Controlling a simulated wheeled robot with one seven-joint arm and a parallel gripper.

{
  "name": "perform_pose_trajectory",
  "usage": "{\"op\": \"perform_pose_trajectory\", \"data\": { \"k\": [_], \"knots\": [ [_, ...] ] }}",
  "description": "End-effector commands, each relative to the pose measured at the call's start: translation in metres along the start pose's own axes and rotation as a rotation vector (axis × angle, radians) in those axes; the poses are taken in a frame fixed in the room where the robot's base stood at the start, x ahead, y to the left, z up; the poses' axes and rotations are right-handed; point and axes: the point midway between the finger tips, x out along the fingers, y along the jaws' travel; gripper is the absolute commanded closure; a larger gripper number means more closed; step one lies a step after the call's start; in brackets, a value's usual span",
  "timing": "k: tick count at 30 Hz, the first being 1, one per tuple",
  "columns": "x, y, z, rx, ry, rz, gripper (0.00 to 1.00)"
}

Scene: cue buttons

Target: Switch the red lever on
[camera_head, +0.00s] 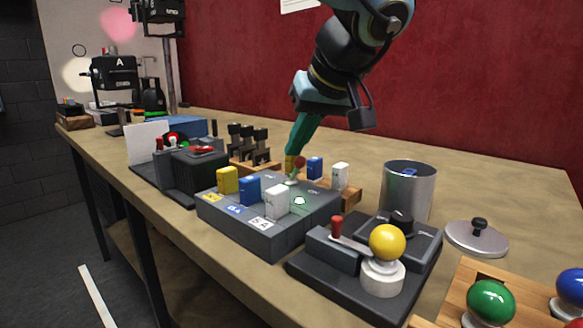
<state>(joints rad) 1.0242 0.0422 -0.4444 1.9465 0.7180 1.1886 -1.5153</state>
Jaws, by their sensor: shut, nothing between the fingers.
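A grey panel (282,236) lies on the table, with yellow, blue and white blocks on it. At its back edge a lever with a round red knob (299,163) rises from a small pale base (291,182). My gripper (291,168) is shut and empty, pointing down right beside this knob on its left. Whether they touch is unclear. A small pale green spot (299,200) shows on the panel in front of the lever. Another red-handled lever (337,226) stands upright on a dark box nearer me, beside a yellow ball (387,242) on a white base.
A metal canister (408,190) and a lid (477,238) stand to the right. A wooden tray (446,303) with coloured balls is at the lower right. Dark boxes (198,170) stand left of the panel. The table (500,180) is clear at the back right.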

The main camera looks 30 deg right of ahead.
Motion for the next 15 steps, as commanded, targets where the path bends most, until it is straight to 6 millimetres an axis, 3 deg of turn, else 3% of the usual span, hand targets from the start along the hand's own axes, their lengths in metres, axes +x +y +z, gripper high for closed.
{"op": "perform_pose_trajectory", "data": {
  "k": [15],
  "knots": [
    [-0.0124, -0.0030, -0.0104, -0.001, -0.003, 0.000, 1.00]
  ]
}}
